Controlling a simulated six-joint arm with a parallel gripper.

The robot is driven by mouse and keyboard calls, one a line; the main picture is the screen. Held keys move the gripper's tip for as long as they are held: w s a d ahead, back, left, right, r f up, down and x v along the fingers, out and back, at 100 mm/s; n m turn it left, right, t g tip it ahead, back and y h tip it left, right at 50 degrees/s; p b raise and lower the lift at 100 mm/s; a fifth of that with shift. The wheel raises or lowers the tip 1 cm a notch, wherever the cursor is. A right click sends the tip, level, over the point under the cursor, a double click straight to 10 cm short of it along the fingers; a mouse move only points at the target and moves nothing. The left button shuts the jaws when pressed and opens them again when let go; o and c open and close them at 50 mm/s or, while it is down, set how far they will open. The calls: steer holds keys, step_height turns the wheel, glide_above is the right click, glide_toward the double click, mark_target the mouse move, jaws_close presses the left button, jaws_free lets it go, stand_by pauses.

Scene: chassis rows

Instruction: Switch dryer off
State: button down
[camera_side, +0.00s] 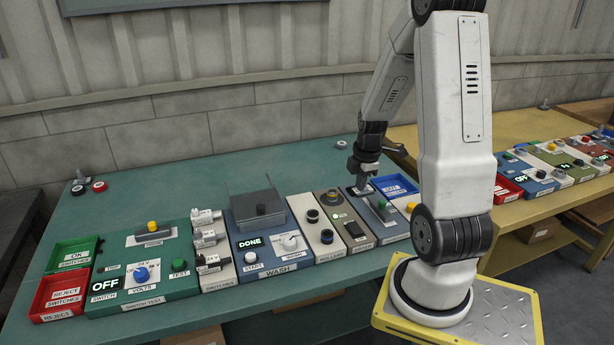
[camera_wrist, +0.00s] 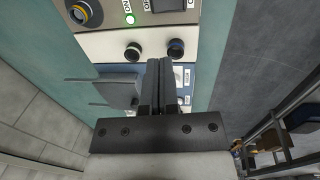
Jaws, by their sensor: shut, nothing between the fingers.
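A brown panel (camera_side: 327,204) stands in the row on the green bench, between a cream panel and a blue-grey one. It carries a round knob, a lit green lamp (camera_side: 337,217) and a dark switch block (camera_side: 355,229). In the wrist view the lit lamp (camera_wrist: 129,19) sits beside an ON mark, and the switch block (camera_wrist: 173,5) is cut by the top edge. My gripper (camera_side: 362,186) is shut and empty, raised over the right part of the row; its fingers (camera_wrist: 164,62) also show in the wrist view.
The cream panel (camera_side: 299,216) has two black knobs. The blue WASH panel (camera_side: 245,241), with a raised lid and a DONE display, stands left of it. A SWITCH TEST panel (camera_side: 140,297) stands further left. A blue tray (camera_side: 394,184) lies behind, right of my gripper.

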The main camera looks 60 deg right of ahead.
mark_target(354, 229)
steer(key=shift+f, duration=0.1)
steer(key=shift+w+d+f, duration=0.2)
steer(key=shift+d+f, duration=0.05)
steer(key=shift+f, duration=2)
steer(key=shift+w+d+f, duration=0.2)
steer(key=shift+w+f, duration=0.05)
steer(key=shift+f, duration=2.05)
steer(key=shift+w+d+f, duration=0.2)
steer(key=shift+d+f, duration=0.05)
steer(key=shift+f, duration=2)
steer(key=shift+f, duration=0.1)
steer(key=shift+w+f+y, duration=0.1)
steer(key=shift+y, duration=0.2)
steer(key=shift+a, duration=0.1)
steer(key=shift+s+a, duration=0.45)
steer(key=shift+s, duration=0.1)
steer(key=shift+r, duration=0.2)
